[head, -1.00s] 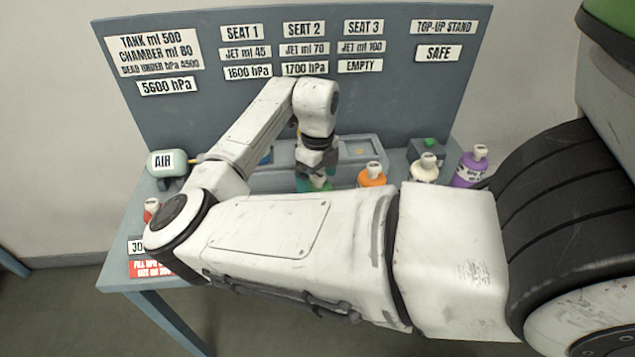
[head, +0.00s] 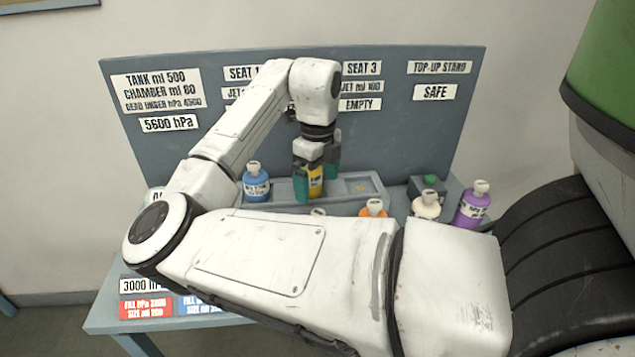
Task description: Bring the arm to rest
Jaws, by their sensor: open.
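My arm reaches across the bench from the right and bends back toward the panel. My gripper (head: 317,180) points down at the tray, with teal fingertips apart. A yellow bottle (head: 316,182) stands between or just behind the fingertips, below the SEAT 2 column of labels. The fingers hide part of it, and I cannot tell whether they touch it. My forearm covers much of the bench front.
A blue bottle (head: 256,182) stands left of the gripper on the grey tray (head: 372,186). Right are an orange bottle (head: 373,208), a cream bottle (head: 426,205) and a purple bottle (head: 472,206). The label panel (head: 400,130) rises behind. Space above the panel is clear.

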